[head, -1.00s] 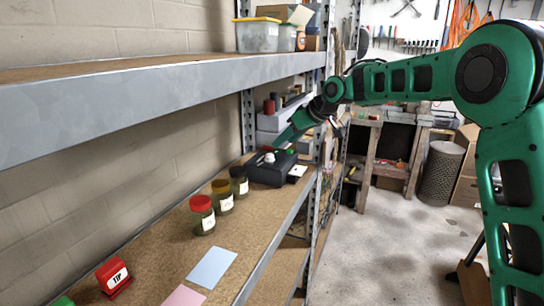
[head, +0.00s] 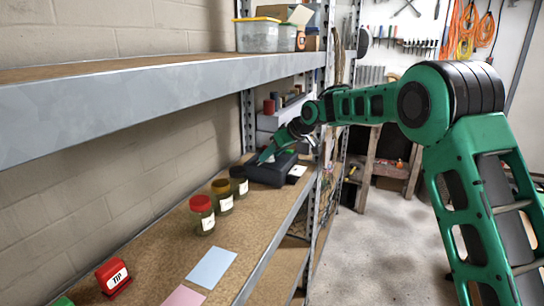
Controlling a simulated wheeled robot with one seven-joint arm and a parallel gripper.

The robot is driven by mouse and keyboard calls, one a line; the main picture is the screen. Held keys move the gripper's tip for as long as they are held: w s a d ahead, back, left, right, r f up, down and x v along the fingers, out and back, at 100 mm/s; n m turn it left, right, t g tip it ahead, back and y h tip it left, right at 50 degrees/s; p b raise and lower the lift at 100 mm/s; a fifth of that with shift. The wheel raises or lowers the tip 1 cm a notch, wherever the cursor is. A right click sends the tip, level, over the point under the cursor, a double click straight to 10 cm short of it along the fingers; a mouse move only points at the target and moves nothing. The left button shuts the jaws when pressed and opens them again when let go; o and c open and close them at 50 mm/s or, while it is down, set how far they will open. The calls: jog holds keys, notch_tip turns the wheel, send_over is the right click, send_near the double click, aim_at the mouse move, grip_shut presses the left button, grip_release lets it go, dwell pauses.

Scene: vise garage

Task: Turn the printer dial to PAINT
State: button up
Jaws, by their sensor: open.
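The printer (head: 268,176) is a dark box on the wooden shelf, toward its far end, with a white label or sheet at its right front corner. My gripper (head: 264,157) is at the end of the green arm, low over the printer's top left part. The fingertips are small and dark here, and I cannot tell whether they touch anything. The white dial seen on the printer's top earlier is now hidden behind my gripper. The dial's setting and any PAINT mark are too small or hidden to read.
A red TIP block (head: 113,277) and a blue sheet (head: 212,267) lie nearer. The upper shelf (head: 170,92) overhangs on the left.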

jog(key=c, duration=1)
jog(key=shift+c, duration=0.2)
jog(key=m, duration=0.1)
jog(key=m+t+h, duration=0.2)
jog(key=shift+s+a+m, duration=0.2)
jog(key=shift+a+m, duration=0.05)
jog(key=shift+m, duration=0.15)
jog(key=m+h, duration=0.2)
jog(key=m, duration=0.1)
jog(key=m+t+h, duration=0.1)
jog(key=shift+a+h, duration=0.3)
jog(key=m+h, duration=0.2)
jog(key=m, duration=0.2)
jog(key=shift+a+h, duration=0.25)
jog(key=shift+h, duration=0.15)
jog(key=shift+a+m+g+h, duration=0.15)
jog(key=shift+m+g+h, duration=0.35)
jog(key=shift+m+h, duration=0.9)
jog(key=shift+a+m, duration=0.1)
jog(key=shift+m, duration=0.5)
jog(key=shift+r, duration=0.1)
